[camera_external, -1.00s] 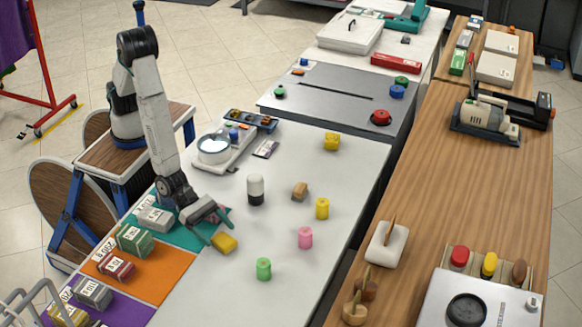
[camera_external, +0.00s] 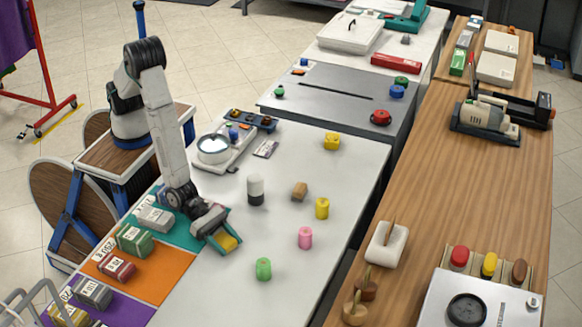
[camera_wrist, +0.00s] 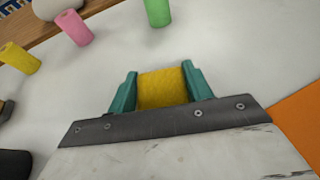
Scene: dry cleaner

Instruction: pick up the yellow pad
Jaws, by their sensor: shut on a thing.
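The yellow pad (camera_external: 227,243) is a small yellow block on the white table, near the edge of the teal mat. My gripper (camera_external: 225,240) is over it with its teal fingers on either side. In the wrist view the yellow pad (camera_wrist: 162,88) fills the space between the two teal fingertips of my gripper (camera_wrist: 159,90), which are shut on its sides. Whether the pad touches the table is hard to tell.
A green spool (camera_external: 263,269), a pink spool (camera_external: 305,237), a yellow spool (camera_external: 322,208) and a tan block (camera_external: 300,190) stand to the right. Labelled boxes, among them a green one (camera_external: 134,238), line the left mats. Table between is clear.

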